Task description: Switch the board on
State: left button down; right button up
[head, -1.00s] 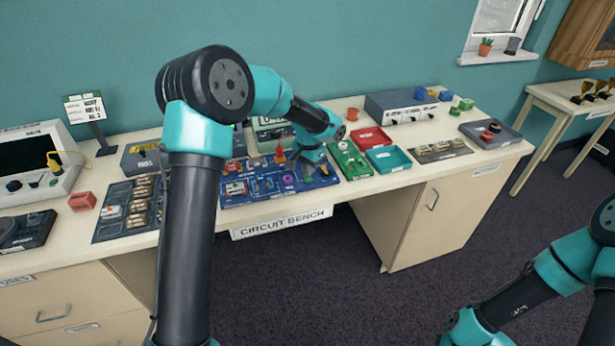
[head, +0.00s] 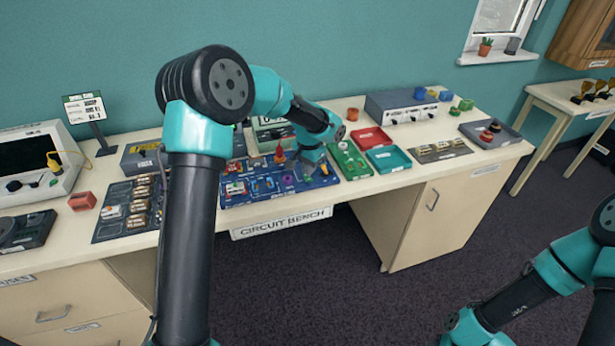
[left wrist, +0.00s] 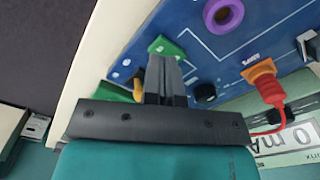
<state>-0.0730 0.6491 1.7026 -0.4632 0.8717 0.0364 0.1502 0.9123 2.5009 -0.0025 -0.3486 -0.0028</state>
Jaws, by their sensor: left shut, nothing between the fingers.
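The blue circuit board (head: 235,200) lies on the bench under my left arm. It also fills the upper part of the left wrist view (left wrist: 175,20). My left gripper (head: 309,174) is over its right end. In the left wrist view the gripper's fingers (left wrist: 164,62) are together and empty, with their tips close to a small green part (left wrist: 166,44) on the board. I cannot tell whether they touch. A yellow-orange part (left wrist: 138,82) is partly hidden beside the fingers. A black round part (left wrist: 205,92) is nearby. My right gripper is out of view.
A purple ring (left wrist: 224,15) and an orange plug with a red lead (left wrist: 268,85) are on the board. A meter display reading "0 mA" (left wrist: 290,140) is close by. Green (head: 347,160) and red (head: 371,138) trays stand right of the board.

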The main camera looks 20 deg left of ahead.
aim_at(309, 179)
pick_arm(q)
jog(key=shift+f, duration=1.25)
dwell(1.2)
jog(key=shift+r, duration=3.55)
jog(key=shift+f, duration=0.1)
